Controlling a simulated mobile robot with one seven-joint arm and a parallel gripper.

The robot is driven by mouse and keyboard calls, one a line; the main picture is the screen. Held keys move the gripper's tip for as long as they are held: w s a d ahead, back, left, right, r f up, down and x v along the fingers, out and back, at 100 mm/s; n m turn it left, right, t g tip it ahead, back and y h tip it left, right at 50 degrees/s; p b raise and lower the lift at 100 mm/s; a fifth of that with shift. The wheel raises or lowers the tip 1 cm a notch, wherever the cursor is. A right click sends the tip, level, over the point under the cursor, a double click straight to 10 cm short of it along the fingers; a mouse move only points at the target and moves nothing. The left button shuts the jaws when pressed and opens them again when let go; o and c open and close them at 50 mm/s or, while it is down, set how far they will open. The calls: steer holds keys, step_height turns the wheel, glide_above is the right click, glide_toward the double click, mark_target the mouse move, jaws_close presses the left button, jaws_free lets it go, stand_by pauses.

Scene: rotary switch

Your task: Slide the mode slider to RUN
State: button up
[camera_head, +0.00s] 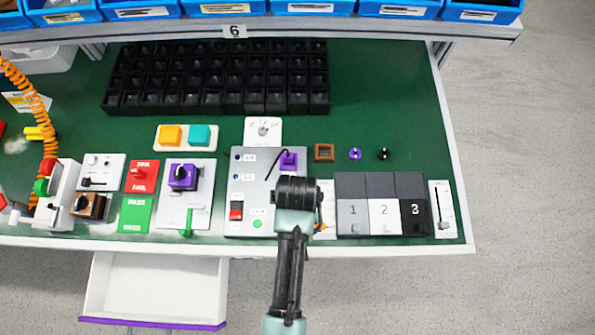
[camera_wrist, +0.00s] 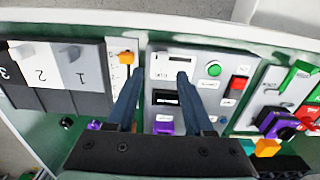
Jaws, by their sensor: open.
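A narrow white slider panel (camera_wrist: 118,50) with an orange knob (camera_wrist: 127,57) is left of centre in the wrist view. Its lettering is too small to read. In the head view this panel (camera_head: 329,205) is partly hidden by my arm. My gripper (camera_wrist: 158,74) is open and empty, its fingers pointing towards the bench. In the wrist view its left fingertip appears close to the orange knob, and the right one lies over the grey control panel (camera_wrist: 200,62). I cannot tell if either touches. In the head view my wrist hides the fingertips. Another slider panel (camera_head: 441,195), with a grey knob, stands at the far right.
The grey panel (camera_head: 250,195) carries a red switch and a green button. Bins 1, 2, 3 (camera_head: 383,215) stand right of the slider panel. A purple rotary switch (camera_head: 184,177) and green lever (camera_head: 187,222) are to the left. Bare green bench (camera_head: 390,110) lies behind.

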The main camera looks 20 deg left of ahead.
step_height(320, 180, up, 7)
stand_by(0.3)
stand_by(0.5)
